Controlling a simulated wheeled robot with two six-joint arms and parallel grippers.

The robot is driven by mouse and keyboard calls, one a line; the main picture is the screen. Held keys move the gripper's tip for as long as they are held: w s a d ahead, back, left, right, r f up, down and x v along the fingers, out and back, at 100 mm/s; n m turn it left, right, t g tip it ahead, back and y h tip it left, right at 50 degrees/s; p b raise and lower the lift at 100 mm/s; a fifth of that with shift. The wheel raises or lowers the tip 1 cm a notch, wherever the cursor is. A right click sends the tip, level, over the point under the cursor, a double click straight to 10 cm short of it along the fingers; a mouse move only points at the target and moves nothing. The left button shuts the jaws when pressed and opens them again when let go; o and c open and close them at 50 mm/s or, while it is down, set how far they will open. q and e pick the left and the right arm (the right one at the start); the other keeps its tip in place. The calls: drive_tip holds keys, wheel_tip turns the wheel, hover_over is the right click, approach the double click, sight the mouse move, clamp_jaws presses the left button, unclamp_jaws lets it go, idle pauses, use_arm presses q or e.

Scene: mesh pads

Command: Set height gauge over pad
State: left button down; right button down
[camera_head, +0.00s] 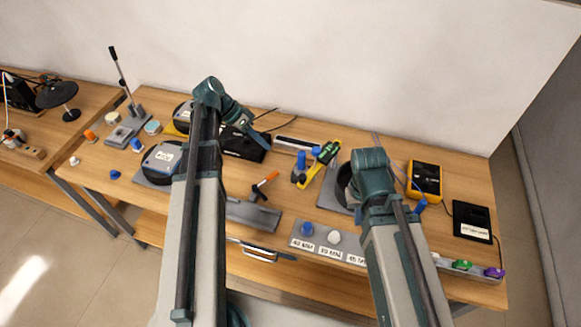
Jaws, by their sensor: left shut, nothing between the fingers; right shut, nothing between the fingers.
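A dark round pad (160,162) with a white label sits on a grey plate at the left of the table. A second dark round pad on a grey plate (330,199) is partly hidden behind my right arm. A tall dark upright with a slanted rod (119,70) on a grey base stands at the back left; I cannot tell whether it is the height gauge. A small orange and black piece (263,187) stands above a grey plate. My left gripper (262,139) is small and partly hidden, shut and empty above the back of the table. My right gripper is hidden behind its own arm.
A yellow meter (424,180) and a black box (471,220) stand at the right. A yellow-green tool (320,165) lies mid-table. Blue and white knobs (334,237) sit on a labelled strip at the front. The wall (330,70) bounds the back.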

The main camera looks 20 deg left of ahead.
use_arm(q)
drive_tip(key=s+d+f+b, duration=0.1)
drive_tip(key=d+f+b, duration=0.7)
drive_tip(key=d, duration=0.1)
drive_tip(key=shift+d+f, duration=0.15)
drive_tip(key=shift+d, duration=0.1)
idle(0.4)
drive_tip(key=shift+s, duration=0.1)
